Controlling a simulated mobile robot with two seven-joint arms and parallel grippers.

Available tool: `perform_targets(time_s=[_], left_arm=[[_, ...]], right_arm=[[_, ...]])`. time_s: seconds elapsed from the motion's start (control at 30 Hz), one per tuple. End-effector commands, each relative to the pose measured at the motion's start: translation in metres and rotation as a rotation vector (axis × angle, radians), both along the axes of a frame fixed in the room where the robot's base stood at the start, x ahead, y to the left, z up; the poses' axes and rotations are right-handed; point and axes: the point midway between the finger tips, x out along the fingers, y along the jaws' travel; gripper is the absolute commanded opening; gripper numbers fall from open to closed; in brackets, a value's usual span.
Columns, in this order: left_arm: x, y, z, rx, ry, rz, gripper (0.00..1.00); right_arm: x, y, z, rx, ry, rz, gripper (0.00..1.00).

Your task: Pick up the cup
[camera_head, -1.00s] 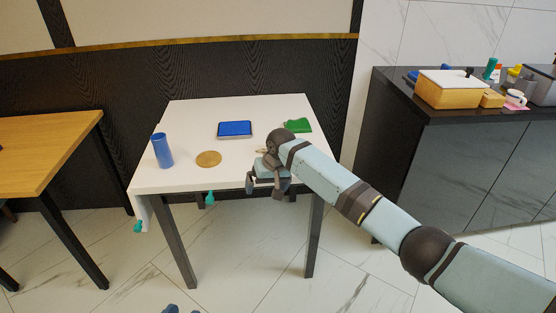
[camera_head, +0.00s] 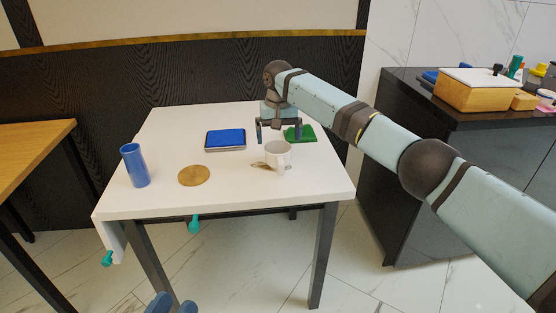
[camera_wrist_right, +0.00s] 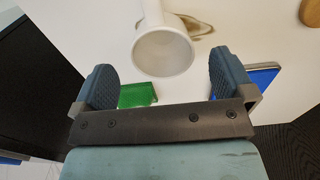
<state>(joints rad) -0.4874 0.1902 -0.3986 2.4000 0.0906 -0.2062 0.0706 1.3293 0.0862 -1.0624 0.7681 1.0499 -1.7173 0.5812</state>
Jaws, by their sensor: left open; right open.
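A white cup (camera_head: 283,160) stands upright on the white table, towards its right side. In the right wrist view the cup (camera_wrist_right: 164,52) shows its round open mouth, just beyond and between my fingers. My right gripper (camera_head: 279,138) is open, pointing down just behind and above the cup. Its two blue-grey fingers (camera_wrist_right: 161,78) are apart with nothing between them. My left gripper (camera_head: 172,306) shows only as blue fingertips at the bottom edge, apart and empty, in front of the table.
A brown mark or small item (camera_head: 259,165) lies by the cup. A dark counter stands right.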

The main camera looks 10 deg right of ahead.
Motion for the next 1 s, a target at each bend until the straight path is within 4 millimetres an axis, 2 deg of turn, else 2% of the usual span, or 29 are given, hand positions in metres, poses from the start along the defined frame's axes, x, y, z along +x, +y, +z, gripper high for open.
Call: perform_targets(time_s=[0.03, 0.1, 0.27, 0.6, 0.9, 0.93, 1.0], left_arm=[[-0.001, -0.001, 0.002, -0.013, -0.022, -0.006, 0.43], [-0.001, -0.003, 0.008, -0.030, -0.045, -0.011, 0.43], [-0.002, -0.004, 0.014, -0.046, -0.069, -0.017, 0.43], [0.000, -0.008, -0.014, -0.019, 0.002, -0.048, 0.43], [0.000, -0.009, -0.016, -0.012, 0.018, -0.052, 0.43], [0.000, -0.009, -0.016, -0.012, 0.018, -0.052, 0.43], [0.000, -0.009, -0.016, -0.012, 0.018, -0.052, 0.43]], right_arm=[[0.000, 0.000, -0.012, 0.000, 0.001, -0.001, 1.00], [0.000, 0.000, -0.020, -0.001, 0.000, -0.001, 1.00], [0.000, 0.000, -0.030, 0.000, -0.001, 0.000, 1.00], [0.002, -0.001, -0.076, -0.001, -0.001, 0.000, 1.00], [0.002, -0.001, -0.080, 0.001, -0.001, 0.000, 1.00], [0.002, -0.001, -0.080, 0.001, -0.001, 0.000, 0.98], [0.002, -0.001, -0.080, 0.001, -0.001, 0.001, 0.82]])
